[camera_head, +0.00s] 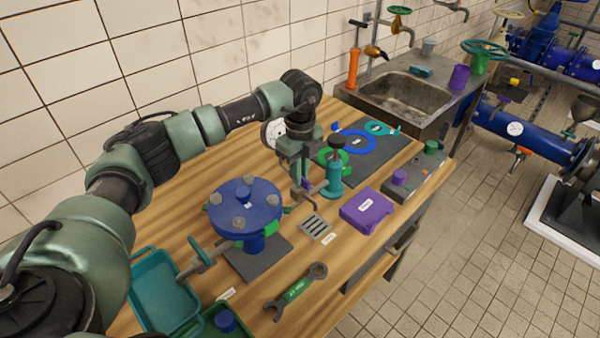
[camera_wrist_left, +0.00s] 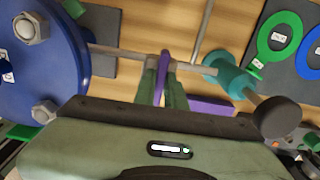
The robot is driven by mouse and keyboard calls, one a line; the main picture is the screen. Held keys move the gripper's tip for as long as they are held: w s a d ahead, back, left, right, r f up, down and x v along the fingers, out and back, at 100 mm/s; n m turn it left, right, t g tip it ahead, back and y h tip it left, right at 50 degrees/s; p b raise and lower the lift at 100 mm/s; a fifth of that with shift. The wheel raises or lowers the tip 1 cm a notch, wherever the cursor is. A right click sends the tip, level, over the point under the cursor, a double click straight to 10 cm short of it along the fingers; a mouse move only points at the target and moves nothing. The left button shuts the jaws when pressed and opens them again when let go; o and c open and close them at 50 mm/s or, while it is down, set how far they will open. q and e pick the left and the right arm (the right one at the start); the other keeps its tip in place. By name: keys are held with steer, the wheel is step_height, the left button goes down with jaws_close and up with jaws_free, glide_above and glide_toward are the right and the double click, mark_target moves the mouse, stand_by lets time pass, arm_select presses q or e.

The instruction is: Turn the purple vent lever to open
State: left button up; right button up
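The purple vent lever shows as a thin upright bar in the left wrist view (camera_wrist_left: 163,70), on a thin grey pipe between the blue flanged body (camera_head: 245,207) and the teal valve body (camera_head: 333,180). In the head view only a small purple bit of the lever (camera_head: 306,183) shows beside my fingers. My left gripper (camera_head: 303,190) points down over the pipe. In the left wrist view its two green fingers (camera_wrist_left: 162,82) stand close on both sides of the lever and appear shut on it. My right gripper is not in view.
A purple labelled box (camera_head: 367,210), a drain grate (camera_head: 314,227) and a wrench (camera_head: 296,291) lie on the wooden bench. Teal and green trays (camera_head: 165,290) are at the front left. A dark mat with ring gaskets (camera_head: 375,155) and a sink (camera_head: 405,95) lie beyond.

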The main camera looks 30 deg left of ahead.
arm_select(q)
steer(key=o, duration=0.4)
steer(key=shift+a, duration=0.1)
step_height(320, 180, up, 7)
steer(key=shift+w+b, duration=0.1)
steer(key=shift+b, duration=1.1)
steer(key=shift+r, duration=0.4)
